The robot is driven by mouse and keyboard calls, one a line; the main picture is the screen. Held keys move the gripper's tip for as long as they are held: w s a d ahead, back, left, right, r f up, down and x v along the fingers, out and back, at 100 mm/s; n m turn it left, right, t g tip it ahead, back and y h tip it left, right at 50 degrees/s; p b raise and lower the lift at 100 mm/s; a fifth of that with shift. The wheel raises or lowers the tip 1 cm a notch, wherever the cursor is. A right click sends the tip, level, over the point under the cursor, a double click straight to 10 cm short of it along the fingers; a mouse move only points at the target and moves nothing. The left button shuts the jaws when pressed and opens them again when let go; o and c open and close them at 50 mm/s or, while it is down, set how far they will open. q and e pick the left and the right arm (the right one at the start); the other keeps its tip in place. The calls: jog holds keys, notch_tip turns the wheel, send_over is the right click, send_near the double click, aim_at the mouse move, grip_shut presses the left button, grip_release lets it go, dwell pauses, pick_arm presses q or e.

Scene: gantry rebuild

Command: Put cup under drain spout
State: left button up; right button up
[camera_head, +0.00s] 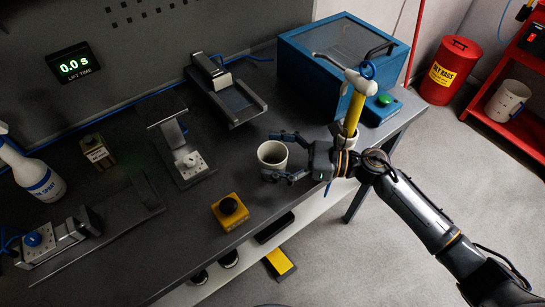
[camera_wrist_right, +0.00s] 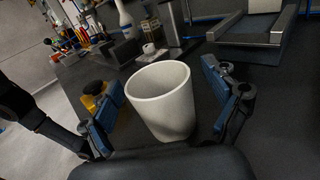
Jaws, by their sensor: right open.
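A white cup (camera_head: 272,154) stands upright on the dark workbench (camera_head: 262,198), near its front edge. My right gripper (camera_head: 278,158) is open, reaching in from the right, with one finger on each side of the cup. In the right wrist view the cup (camera_wrist_right: 162,98) sits between the two blue-padded fingers, with visible gaps at both sides. I cannot clearly make out a drain spout in either view. My left gripper is not in view.
A yellow block with a black button (camera_head: 230,210) lies left of the cup.

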jog(key=shift+s, duration=0.15)
jog(key=c, duration=1.1)
jog(key=shift+c, duration=0.6)
jog(key=shift+r, duration=0.1)
